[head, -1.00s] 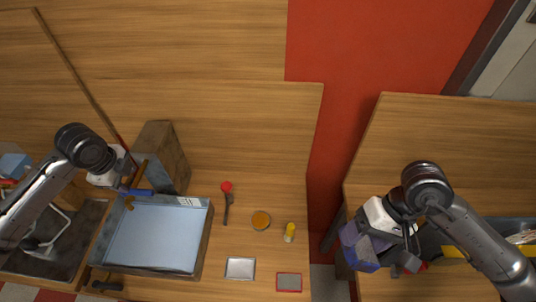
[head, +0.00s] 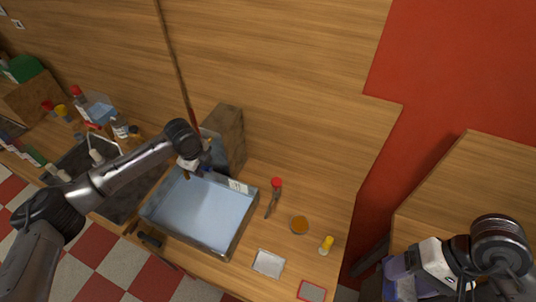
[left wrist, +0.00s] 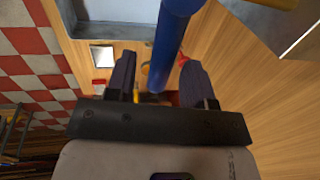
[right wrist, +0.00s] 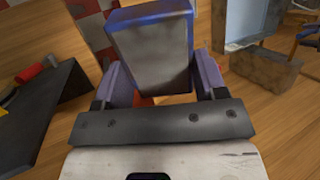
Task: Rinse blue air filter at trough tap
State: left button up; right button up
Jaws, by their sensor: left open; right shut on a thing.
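The blue air filter (right wrist: 152,55), a grey block with a blue edge, is held between the fingers of my right gripper (right wrist: 158,85). In the head view the right gripper (head: 402,282) is at the bottom right, partly cut off, over the right bench and well away from the trough. The metal trough (head: 229,247) holds pale blue water. My left gripper (head: 197,172) is at the trough's back edge by the tap. The left wrist view shows its fingers (left wrist: 160,78) open, with a blue bar (left wrist: 168,40), apparently the tap lever, ahead between them. Contact is unclear.
A sink (head: 105,165) with bottles is at left.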

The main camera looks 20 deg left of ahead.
pick_arm(q)
grip_shut()
dwell(0.3)
